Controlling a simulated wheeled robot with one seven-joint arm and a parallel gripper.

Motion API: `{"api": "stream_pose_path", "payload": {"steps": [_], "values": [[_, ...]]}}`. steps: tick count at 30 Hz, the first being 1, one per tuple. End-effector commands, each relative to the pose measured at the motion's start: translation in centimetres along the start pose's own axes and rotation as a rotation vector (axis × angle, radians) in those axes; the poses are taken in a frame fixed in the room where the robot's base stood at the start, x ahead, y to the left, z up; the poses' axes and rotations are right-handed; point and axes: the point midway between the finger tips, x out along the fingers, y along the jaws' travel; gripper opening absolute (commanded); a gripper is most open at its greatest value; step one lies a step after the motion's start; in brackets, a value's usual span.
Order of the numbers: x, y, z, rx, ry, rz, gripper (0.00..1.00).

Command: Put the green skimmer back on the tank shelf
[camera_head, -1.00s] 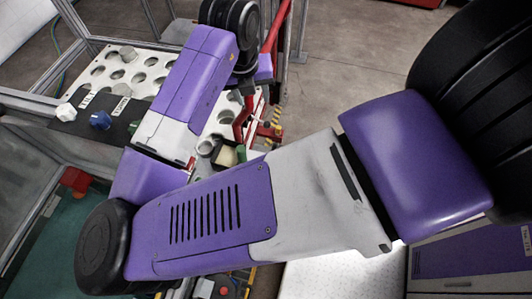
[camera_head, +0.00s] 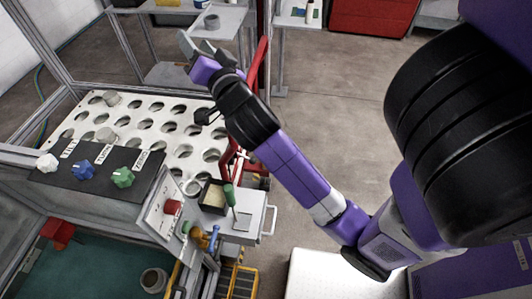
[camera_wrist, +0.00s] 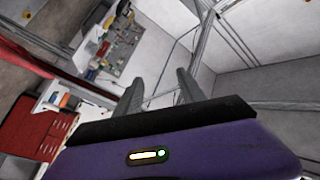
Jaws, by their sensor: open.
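A green knob-like piece (camera_head: 122,177) sits on a black labelled ledge (camera_head: 60,188) above the teal tank (camera_head: 100,270), with a blue and a white piece in the same row. A green-handled tool (camera_head: 230,195) stands on the cart at centre. I cannot tell for certain which green item is the skimmer. My gripper (camera_head: 188,48) is raised at the top, far from both, over the back of the perforated white plate. In the wrist view my gripper (camera_wrist: 160,92) is open, with nothing between its fingers.
The perforated white plate (camera_head: 150,113) carries two small grey pieces. Metal frame posts rise at the left, and a red frame (camera_head: 262,75) stands beside my arm. The cart (camera_head: 255,212) holds a box and several tools. A grey cup (camera_head: 153,279) is in the tank.

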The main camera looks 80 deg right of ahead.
Motion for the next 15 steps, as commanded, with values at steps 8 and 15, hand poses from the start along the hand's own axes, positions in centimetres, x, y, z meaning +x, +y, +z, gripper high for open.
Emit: {"api": "stream_pose_path", "payload": {"steps": [8, 15], "values": [[-9.7, 0.2, 9.8, -0.425, -0.282, -0.282, 0.47], [-21.7, 2.2, 15.1, -0.623, -0.483, -0.49, 0.47]]}}
